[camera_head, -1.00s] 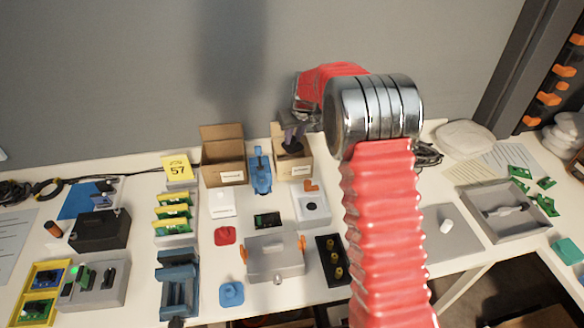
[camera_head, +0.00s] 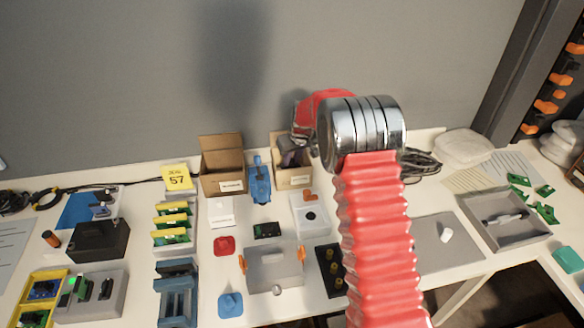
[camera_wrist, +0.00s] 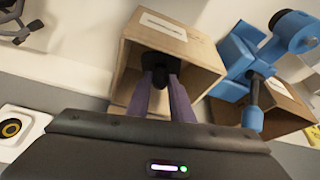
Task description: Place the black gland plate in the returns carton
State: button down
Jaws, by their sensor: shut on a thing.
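My gripper (camera_wrist: 165,92) is shut on the black gland plate (camera_wrist: 160,64), a small dark piece between the purple fingertips. In the wrist view the fingers and plate reach into the mouth of an open cardboard carton (camera_wrist: 132,85). This is the right one of two cartons in the head view (camera_head: 292,178). My gripper (camera_head: 290,156) is at its opening there, partly behind my red arm, and the plate is hidden. Both cartons have white labels, too small to read, so I cannot tell which is the returns carton.
The other carton (camera_head: 222,172) stands to the left. A blue clamp-like tool (camera_head: 260,182) stands between the cartons and close to my gripper in the wrist view. The wall is behind.

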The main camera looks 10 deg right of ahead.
aim_at(292, 164)
jog(key=shift+f, duration=0.1)
jog(key=shift+f, duration=1.8)
jog(key=c, duration=1.6)
grip_release()
jog(key=shift+f, duration=0.1)
jog(key=shift+o, duration=0.2)
jog(key=v, duration=1.2)
jog(key=shift+s, duration=0.1)
